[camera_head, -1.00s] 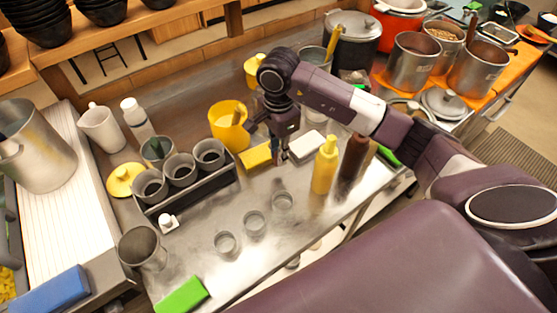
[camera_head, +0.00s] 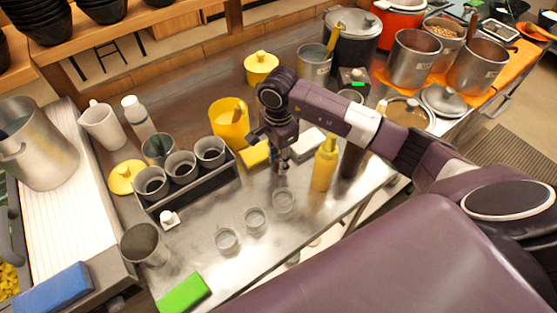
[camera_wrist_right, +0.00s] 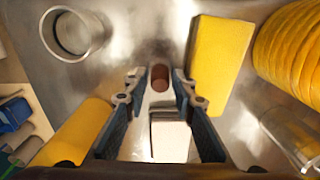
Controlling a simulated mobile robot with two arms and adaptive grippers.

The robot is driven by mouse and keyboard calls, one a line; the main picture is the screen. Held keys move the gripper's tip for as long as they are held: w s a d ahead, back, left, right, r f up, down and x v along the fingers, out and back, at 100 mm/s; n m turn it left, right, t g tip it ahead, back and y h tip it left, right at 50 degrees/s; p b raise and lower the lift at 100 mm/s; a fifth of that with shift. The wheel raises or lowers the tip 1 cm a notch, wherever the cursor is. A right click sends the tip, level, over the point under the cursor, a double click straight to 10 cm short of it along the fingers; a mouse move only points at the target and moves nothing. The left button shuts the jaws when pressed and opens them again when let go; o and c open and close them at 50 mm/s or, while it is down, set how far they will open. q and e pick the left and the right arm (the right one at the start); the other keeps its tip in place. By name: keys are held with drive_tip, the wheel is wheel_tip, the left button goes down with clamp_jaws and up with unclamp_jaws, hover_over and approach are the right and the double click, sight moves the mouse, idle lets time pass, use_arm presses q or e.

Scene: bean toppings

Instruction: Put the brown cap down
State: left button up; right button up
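The brown cap (camera_wrist_right: 160,78) shows in the right wrist view between the fingertips of my right gripper (camera_wrist_right: 158,84). Its fingers stand apart, with gaps visible on both sides of the cap. The cap appears to be at or just above the steel table; exact contact is unclear. In the head view, my right gripper (camera_head: 279,165) is low over the table, between the yellow block (camera_head: 256,154) and the yellow bottle (camera_head: 325,164), and the cap cannot be made out there. My left gripper is not in view.
A white block (camera_head: 309,144) lies close behind the gripper. A brown bottle (camera_head: 352,158) stands right of the yellow bottle. Small glasses (camera_head: 255,220) stand in front, and a yellow jug (camera_head: 229,124) and cup rack (camera_head: 200,187) are left.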

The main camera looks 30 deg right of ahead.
drive_tip(key=shift+r, duration=0.15)
wheel_tip(320, 180, up, 12)
drive_tip(key=b, duration=0.3)
idle(0.6)
